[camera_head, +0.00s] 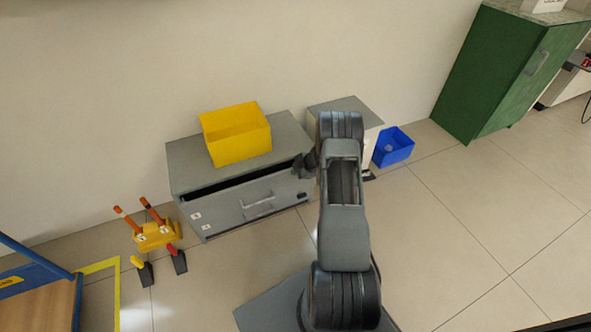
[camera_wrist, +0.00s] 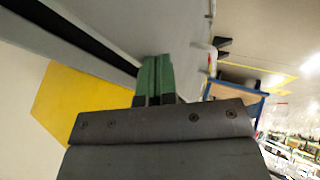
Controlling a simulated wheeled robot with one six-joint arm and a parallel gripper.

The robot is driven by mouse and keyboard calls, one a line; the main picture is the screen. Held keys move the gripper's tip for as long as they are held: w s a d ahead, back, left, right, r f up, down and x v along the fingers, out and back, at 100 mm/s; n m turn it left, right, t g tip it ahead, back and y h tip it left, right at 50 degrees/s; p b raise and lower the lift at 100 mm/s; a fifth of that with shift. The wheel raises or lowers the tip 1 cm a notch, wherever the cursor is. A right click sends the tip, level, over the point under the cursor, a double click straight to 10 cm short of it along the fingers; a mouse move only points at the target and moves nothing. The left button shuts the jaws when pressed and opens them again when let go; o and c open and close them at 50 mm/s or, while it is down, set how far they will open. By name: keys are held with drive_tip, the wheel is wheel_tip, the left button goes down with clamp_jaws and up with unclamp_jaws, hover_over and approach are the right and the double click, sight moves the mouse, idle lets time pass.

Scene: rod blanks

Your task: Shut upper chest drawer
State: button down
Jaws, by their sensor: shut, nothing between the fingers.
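The grey chest (camera_head: 190,158) stands against the wall. Its upper drawer (camera_head: 228,206) is partly open, with a dark gap showing behind the drawer front and a handle in the middle of that front. My gripper (camera_head: 304,166) is at the right end of the drawer front, partly hidden by my arm. In the wrist view, my gripper's green fingers (camera_wrist: 156,66) are together and empty, over the grey drawer front (camera_wrist: 150,25), with the dark gap at upper left. I cannot tell whether they touch the drawer.
A yellow bin (camera_head: 237,137) sits on the chest. A small grey cabinet (camera_head: 345,105) and a blue bin (camera_head: 394,147) stand to the right. A yellow holder with coloured-handled tools (camera_head: 157,236) is at front left. A green cabinet (camera_head: 490,70) is far right. Floor at right is clear.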

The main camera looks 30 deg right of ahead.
drive_tip(key=shift+w, duration=0.4)
